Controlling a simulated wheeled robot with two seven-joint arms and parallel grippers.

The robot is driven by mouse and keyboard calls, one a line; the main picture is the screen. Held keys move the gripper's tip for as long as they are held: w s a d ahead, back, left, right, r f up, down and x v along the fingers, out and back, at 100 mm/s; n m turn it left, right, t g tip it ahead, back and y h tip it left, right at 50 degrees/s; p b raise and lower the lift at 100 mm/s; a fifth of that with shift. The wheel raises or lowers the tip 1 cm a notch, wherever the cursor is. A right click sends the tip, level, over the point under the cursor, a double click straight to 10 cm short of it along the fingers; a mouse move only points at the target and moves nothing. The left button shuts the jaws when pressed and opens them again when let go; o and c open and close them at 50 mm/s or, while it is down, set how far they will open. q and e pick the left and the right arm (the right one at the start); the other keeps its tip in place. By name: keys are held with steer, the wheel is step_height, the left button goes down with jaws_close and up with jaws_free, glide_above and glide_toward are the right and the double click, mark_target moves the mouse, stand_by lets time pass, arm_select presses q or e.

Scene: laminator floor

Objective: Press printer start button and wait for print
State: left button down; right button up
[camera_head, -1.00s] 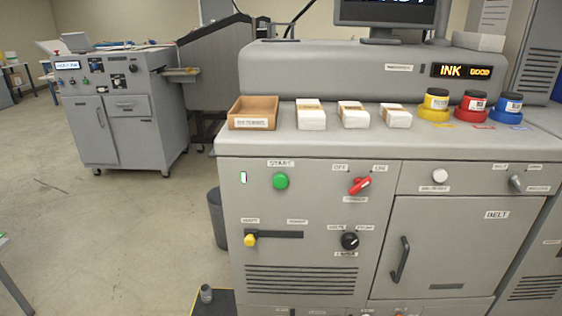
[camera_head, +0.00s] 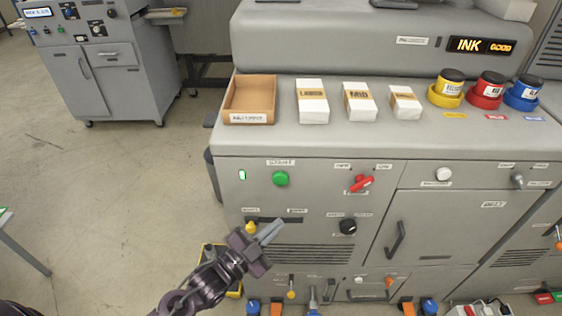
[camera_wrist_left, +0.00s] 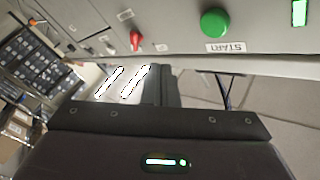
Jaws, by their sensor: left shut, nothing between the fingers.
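The round green start button (camera_head: 280,178) sits on the grey printer's front panel (camera_head: 310,200), under a START label. A small lit green indicator (camera_head: 242,174) is to its left. In the left wrist view the green button (camera_wrist_left: 215,24) is at the top, with its label upside down. My left gripper (camera_head: 270,232) is shut and empty. The gripper looks apart from the button. My right gripper is not in view.
A red switch (camera_head: 361,184) and a black dial (camera_head: 348,227) sit right of the button. An open brown tray (camera_head: 250,98), paper stacks (camera_head: 312,101) and ink jars (camera_head: 486,91) stand on top. The display (camera_head: 481,46) reads INK GOOD.

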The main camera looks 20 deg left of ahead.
arm_select(q)
step_height(320, 180, up, 2)
steer(key=shift+w+d+r+h, duration=0.1)
steer(key=shift+h, duration=0.2)
steer(key=b, duration=0.3)
glide_toward(280, 179)
steer(key=w+d, duration=0.4)
steer(key=d, duration=0.1)
steer(key=shift+w, duration=0.15)
steer(key=shift+w+r, duration=0.1)
stand_by(1.6)
steer(key=shift+w+a+b, duration=0.1)
steer(key=shift+w+b, duration=0.2)
